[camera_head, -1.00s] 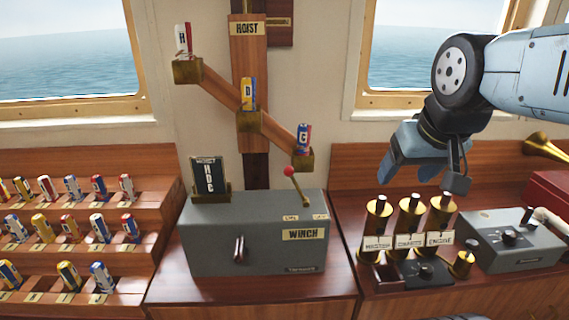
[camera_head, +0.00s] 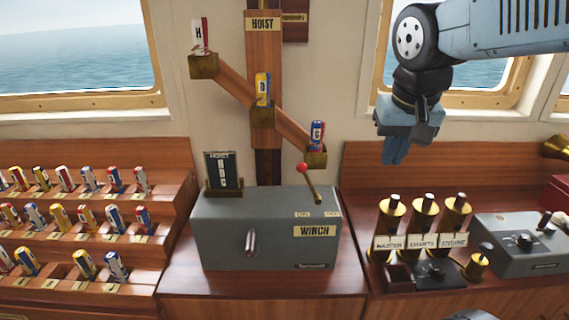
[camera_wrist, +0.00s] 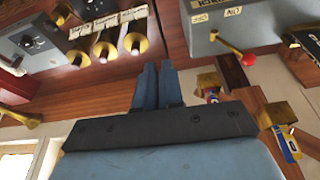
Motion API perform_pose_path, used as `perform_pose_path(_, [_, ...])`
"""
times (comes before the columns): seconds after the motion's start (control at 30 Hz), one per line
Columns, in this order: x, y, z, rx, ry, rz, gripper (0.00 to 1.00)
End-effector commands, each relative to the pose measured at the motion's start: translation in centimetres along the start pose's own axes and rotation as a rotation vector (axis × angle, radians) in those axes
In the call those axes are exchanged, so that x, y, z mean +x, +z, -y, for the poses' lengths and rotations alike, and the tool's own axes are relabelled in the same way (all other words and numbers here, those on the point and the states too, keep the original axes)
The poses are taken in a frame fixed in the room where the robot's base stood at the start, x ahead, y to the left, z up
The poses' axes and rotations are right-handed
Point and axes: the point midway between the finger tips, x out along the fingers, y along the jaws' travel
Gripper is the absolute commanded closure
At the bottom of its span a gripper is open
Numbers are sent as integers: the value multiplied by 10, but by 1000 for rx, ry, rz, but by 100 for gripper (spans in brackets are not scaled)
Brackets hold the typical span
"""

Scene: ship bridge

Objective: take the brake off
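The grey winch box (camera_head: 222,232) stands on the wooden counter, with a plate reading WINCH. A lever with a red knob (camera_head: 302,168) rises from its top near the right end and leans left. Two small label plates sit near its base; I cannot read them surely. The red knob also shows in the wrist view (camera_wrist: 248,60), right of my fingers. My gripper (camera_head: 394,160) hangs in the air right of the lever, fingers down, apart from everything. In the wrist view its two blue fingers (camera_wrist: 158,66) are nearly together with nothing between them.
A hoist board with a slanted rail (camera_head: 235,92) holding three cans rises behind the winch. Brass cylinders (camera_head: 424,207) marked MASTER, CHARTS and ENGINE stand at right beside a grey control box (camera_head: 525,240). Racks of cans (camera_head: 60,218) fill the left.

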Motion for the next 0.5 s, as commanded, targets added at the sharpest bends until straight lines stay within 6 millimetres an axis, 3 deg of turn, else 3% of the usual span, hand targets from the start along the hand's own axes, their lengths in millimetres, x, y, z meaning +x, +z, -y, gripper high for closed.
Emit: perform_pose_path(0.5, [12,-48,79,47,175,119,100])
